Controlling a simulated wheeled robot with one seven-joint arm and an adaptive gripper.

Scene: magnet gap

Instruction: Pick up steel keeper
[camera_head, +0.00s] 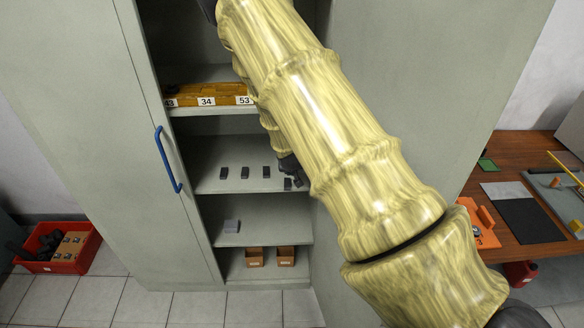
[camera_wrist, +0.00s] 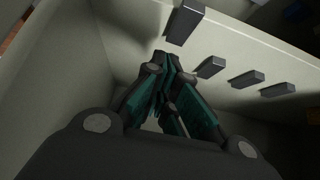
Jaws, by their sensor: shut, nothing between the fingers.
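Several small dark grey bars stand in a row on the middle cabinet shelf, one of them (camera_head: 245,172) left of my gripper (camera_head: 297,180). No label shows which is the steel keeper. In the wrist view, the nearest bar (camera_wrist: 186,22) is just beyond the tips of my gripper (camera_wrist: 164,60); three more bars (camera_wrist: 247,79) lie to the right. My fingers are together and empty. They are at the right end of the row, close to the nearest bar; whether they touch it cannot be told. My arm hides part of the shelf's right side.
The shelf above holds a yellow numbered rack (camera_head: 207,96). The cabinet's right side wall is close to my gripper. The open door has a blue handle (camera_head: 167,160).

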